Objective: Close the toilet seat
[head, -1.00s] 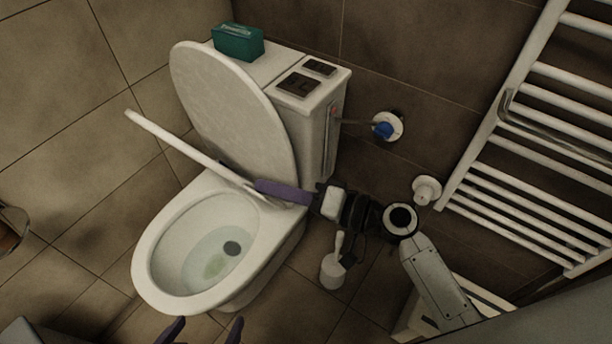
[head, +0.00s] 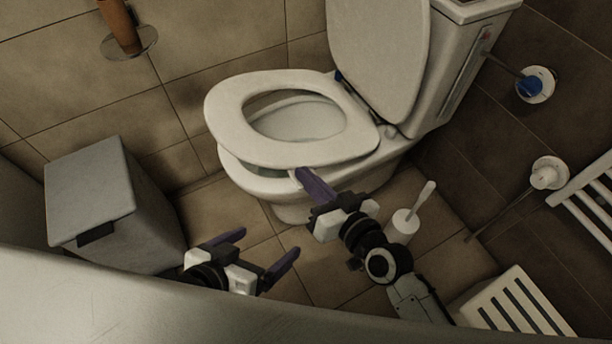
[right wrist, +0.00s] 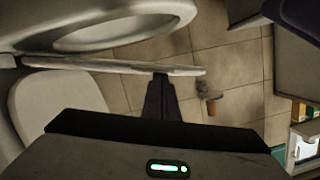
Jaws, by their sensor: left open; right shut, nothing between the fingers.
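The white toilet seat ring (head: 228,112) is low over the toilet bowl (head: 262,184), slightly tilted, with a gap at its front right edge. In the right wrist view the seat (right wrist: 110,66) shows edge-on, apart from the bowl rim (right wrist: 150,12). The lid (head: 385,55) stands upright behind. My right gripper (head: 303,176) is shut and empty, its fingertips at the seat's front right edge; whether they touch it is unclear. Its fingers (right wrist: 160,82) also reach the seat edge in the right wrist view. My left gripper (head: 266,245) is open and empty, in front of the toilet.
A grey bin (head: 115,210) stands at the left. A toilet brush in its white holder (head: 405,222) stands near my right arm. A white slatted stool (head: 510,310) is at lower right. A blue valve (head: 530,86) is on the wall.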

